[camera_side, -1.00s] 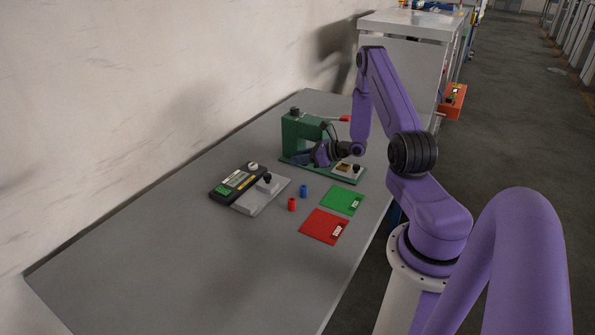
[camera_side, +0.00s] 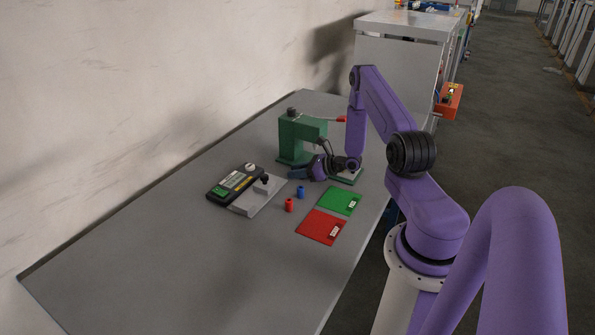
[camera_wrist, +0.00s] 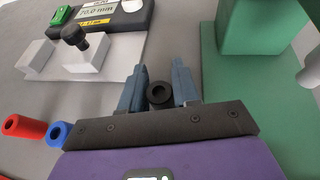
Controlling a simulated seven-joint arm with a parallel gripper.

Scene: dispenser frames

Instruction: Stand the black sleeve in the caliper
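The black sleeve (camera_wrist: 158,94) shows its open round end in the wrist view, between the two blue-grey fingers of my gripper (camera_wrist: 158,82). The fingers touch it on both sides. In the side view my gripper (camera_side: 300,173) is above the table, between the green press and the caliper; the sleeve cannot be made out there. The caliper (camera_side: 258,197) has a light grey base with raised blocks, a black knob and a dark display unit (camera_side: 233,185). In the wrist view the caliper (camera_wrist: 105,65) is at upper left, apart from my gripper, and its display reads 20.0 mm.
A green mat (camera_side: 338,200) and a red mat (camera_side: 318,226) lie in front. The green press (camera_side: 292,140) stands behind my gripper. The near-left table is clear.

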